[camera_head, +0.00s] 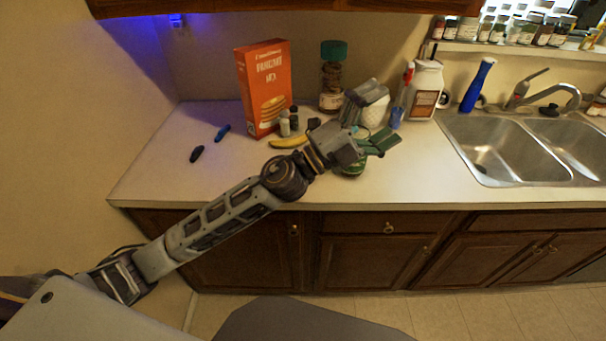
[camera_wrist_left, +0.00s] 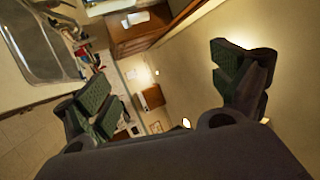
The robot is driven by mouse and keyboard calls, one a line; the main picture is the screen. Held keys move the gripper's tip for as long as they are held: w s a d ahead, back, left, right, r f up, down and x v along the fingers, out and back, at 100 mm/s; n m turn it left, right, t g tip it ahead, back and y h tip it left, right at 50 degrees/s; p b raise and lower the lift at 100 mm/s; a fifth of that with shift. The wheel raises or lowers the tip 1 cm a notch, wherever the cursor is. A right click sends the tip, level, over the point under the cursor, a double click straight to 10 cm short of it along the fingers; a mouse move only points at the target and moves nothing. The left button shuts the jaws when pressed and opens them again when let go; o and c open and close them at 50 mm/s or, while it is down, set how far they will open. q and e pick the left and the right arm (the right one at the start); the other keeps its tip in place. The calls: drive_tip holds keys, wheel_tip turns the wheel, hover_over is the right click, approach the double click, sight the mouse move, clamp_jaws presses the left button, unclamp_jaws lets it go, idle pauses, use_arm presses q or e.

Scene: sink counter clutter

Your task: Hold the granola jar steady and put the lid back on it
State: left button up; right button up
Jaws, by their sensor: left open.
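A tall clear jar (camera_head: 331,88) with brown contents and a pale label stands upright near the wall in the head view. A teal lid (camera_head: 333,50) appears to sit on its top; I cannot tell if it is fastened. My left gripper (camera_head: 379,114) is open over the counter, to the right of and nearer than the jar, not touching it. In the left wrist view its fingers (camera_wrist_left: 162,85) are spread wide with no held object between them. The jar is not recognizable there. My right gripper is not in view.
An orange pancake-mix box (camera_head: 265,88) stands left of the jar. A banana (camera_head: 289,142) and small shakers (camera_head: 284,123) lie in front. The sink (camera_head: 510,150) is right; the counter's left is mostly clear.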

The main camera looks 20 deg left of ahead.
use_arm(q)
drive_tip(key=s+d+f+m+g+h, duration=0.1)
drive_tip(key=s+d+m+g+h, duration=0.2)
drive_tip(key=m+g, duration=0.35)
wheel_tip(320, 180, down, 11)
drive_tip(key=a+m+g+y, duration=0.1)
drive_tip(key=m+g+y, duration=0.5)
drive_tip(key=m+y, duration=0.25)
drive_tip(key=w+a+f+y, duration=0.1)
drive_tip(key=w+a+y, duration=0.2)
drive_tip(key=a, duration=0.5)
drive_tip(key=w+a+f+t+y, duration=0.1)
drive_tip(key=w+a+f+y, duration=0.1)
drive_tip(key=a, duration=0.6)
drive_tip(key=w+a+f+t+y, duration=0.1)
drive_tip(key=w+a+y, duration=0.3)
drive_tip(key=a+y, duration=0.2)
drive_tip(key=shift+a+f+n, duration=0.3)
drive_tip(key=shift+a+n, duration=0.1)
drive_tip(key=shift+a, duration=0.5)
